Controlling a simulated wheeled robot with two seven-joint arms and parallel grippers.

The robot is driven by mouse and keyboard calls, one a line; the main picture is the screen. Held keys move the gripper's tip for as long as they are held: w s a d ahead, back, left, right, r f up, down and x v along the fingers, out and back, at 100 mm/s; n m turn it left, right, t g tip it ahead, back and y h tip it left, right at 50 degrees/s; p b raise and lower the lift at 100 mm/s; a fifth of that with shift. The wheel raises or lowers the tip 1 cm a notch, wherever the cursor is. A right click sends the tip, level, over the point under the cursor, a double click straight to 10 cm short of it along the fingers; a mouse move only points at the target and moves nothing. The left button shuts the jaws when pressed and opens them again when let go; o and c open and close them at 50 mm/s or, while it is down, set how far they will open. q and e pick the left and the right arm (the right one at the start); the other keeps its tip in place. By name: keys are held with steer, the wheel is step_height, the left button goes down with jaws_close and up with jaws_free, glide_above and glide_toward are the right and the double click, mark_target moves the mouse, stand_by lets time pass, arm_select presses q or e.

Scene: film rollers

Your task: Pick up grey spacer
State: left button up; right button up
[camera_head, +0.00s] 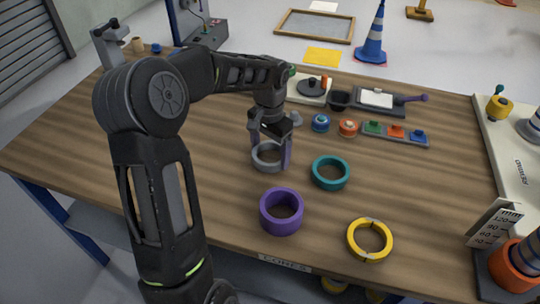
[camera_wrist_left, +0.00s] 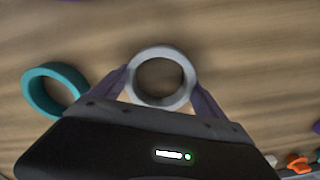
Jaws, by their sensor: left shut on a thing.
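The grey spacer (camera_head: 266,162) is a ring near the middle of the wooden table in the head view. My left gripper (camera_head: 271,153) is over it, with one finger on each side. In the left wrist view the spacer (camera_wrist_left: 161,53) sits between the two purple-grey fingers of my left gripper (camera_wrist_left: 160,85). The fingers are shut on its outer sides. I cannot tell whether the spacer touches the table or is slightly above it. My right gripper does not show.
A teal ring (camera_head: 330,173) lies just right of the spacer. A purple ring (camera_head: 281,212) and a yellow ring (camera_head: 370,240) lie nearer the front edge. A grey strip with coloured knobs (camera_head: 396,134) is behind. A white machine (camera_head: 510,165) stands at the right.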

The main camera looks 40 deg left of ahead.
arm_select(q)
steer(key=c, duration=0.4)
steer(key=shift+r, duration=0.1)
step_height(320, 180, up, 10)
stand_by(0.5)
stand_by(0.5)
